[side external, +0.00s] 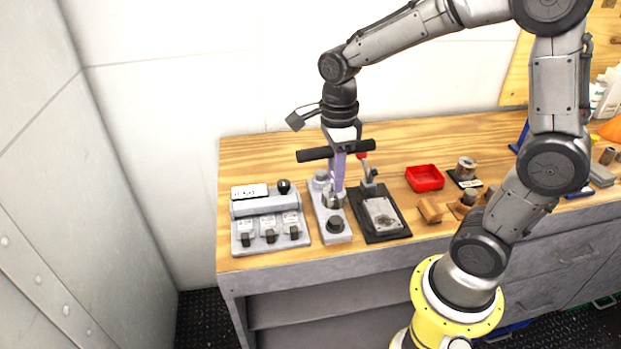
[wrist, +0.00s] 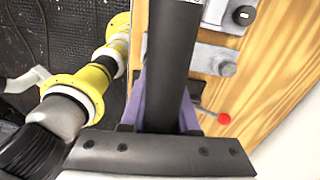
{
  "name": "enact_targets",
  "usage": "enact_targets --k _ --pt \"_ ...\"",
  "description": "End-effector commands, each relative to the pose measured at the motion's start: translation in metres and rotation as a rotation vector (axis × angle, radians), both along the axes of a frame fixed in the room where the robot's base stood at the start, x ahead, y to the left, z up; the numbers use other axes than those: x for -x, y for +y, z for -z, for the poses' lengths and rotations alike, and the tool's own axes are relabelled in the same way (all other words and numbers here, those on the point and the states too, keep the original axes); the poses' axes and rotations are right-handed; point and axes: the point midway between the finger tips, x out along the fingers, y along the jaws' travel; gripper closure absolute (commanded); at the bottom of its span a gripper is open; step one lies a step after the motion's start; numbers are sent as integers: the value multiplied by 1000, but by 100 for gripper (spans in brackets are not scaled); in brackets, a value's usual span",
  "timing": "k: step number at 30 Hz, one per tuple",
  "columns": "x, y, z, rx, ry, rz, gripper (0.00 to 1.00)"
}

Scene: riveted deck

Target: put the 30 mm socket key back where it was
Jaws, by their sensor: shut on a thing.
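The socket key has a thick black crossbar (side external: 314,154), which also shows close up in the wrist view (wrist: 172,55). My gripper (side external: 338,172) points down with its purple fingers on both sides of the key, shut on it just under the crossbar. In the wrist view the purple fingers (wrist: 168,105) flank the bar. The key stands about upright over the middle of a narrow grey block (side external: 331,236). A silver part (side external: 333,198) shows below the fingers at the block; I cannot tell whether the key touches it. The fingers hide most of the shaft.
A grey switch box (side external: 270,229) stands close left of the block. A black plate with a metal piece (side external: 381,215) and a red-handled clamp (side external: 368,178) stands close right. A red tray (side external: 425,178) lies farther right. The wooden bench (side external: 250,150) is clear behind the box.

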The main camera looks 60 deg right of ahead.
Motion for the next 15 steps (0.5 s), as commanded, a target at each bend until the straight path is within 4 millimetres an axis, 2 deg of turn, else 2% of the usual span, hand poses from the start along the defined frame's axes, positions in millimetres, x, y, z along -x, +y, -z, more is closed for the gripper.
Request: enact_targets --k 3,9,12,15 --pt "-24 -13 -18 0 -6 -4 100" --pt "-57 -42 -39 1 -15 23 100" --pt "-68 -56 -44 2 -21 49 100" --pt "-74 -66 -39 2 -16 72 100"
